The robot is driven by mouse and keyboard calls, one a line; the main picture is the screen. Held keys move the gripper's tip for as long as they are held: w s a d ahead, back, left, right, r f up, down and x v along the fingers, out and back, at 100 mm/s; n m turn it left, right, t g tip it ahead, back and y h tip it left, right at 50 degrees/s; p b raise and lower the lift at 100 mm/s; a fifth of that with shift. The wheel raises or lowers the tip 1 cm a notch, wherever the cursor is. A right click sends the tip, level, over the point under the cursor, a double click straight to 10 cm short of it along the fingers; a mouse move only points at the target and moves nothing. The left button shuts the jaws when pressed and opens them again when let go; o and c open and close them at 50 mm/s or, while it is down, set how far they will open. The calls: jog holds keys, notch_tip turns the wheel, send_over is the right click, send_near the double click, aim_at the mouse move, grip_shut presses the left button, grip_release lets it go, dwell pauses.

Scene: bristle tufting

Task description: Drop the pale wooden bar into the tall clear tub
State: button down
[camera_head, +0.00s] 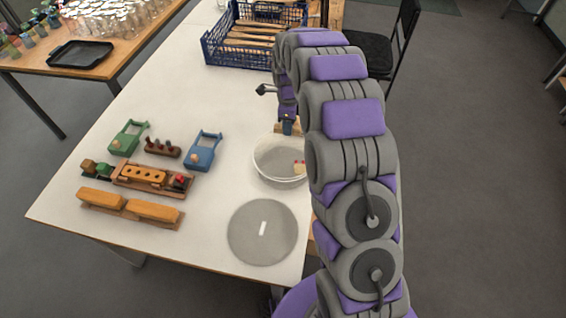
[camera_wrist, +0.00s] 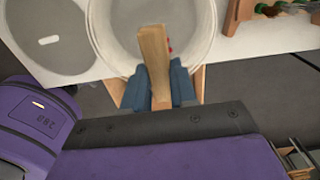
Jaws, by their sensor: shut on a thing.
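The pale wooden bar (camera_wrist: 155,58) is held between the two blue fingers of my gripper (camera_wrist: 157,84). In the wrist view its free end reaches across the opening of the clear tub (camera_wrist: 112,28). In the head view my gripper (camera_head: 288,128) is at the far rim of the tub (camera_head: 262,174), with a bit of the bar showing there. The exact height of the bar above the tub is hard to tell. A small pale piece with red on it (camera_head: 299,168) shows inside the tub at its right side.
A round grey lid (camera_head: 262,232) lies flat in front of the tub. Toy parts, including a green one (camera_head: 128,138), a blue one (camera_head: 203,150) and orange blocks (camera_head: 152,211), stand to the left. A blue crate (camera_head: 240,52) is at the back.

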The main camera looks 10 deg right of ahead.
jog(key=f+b, duration=0.1)
jog(key=f, duration=0.2)
jog(key=shift+d+f, duration=0.55)
jog(key=shift+f, duration=0.15)
jog(key=shift+a, duration=0.2)
jog(key=c, duration=1)
grip_release()
jog(key=shift+a, duration=0.25)
jog(key=shift+o, duration=0.9)
jog(key=shift+d, duration=0.25)
jog(key=shift+r, duration=0.1)
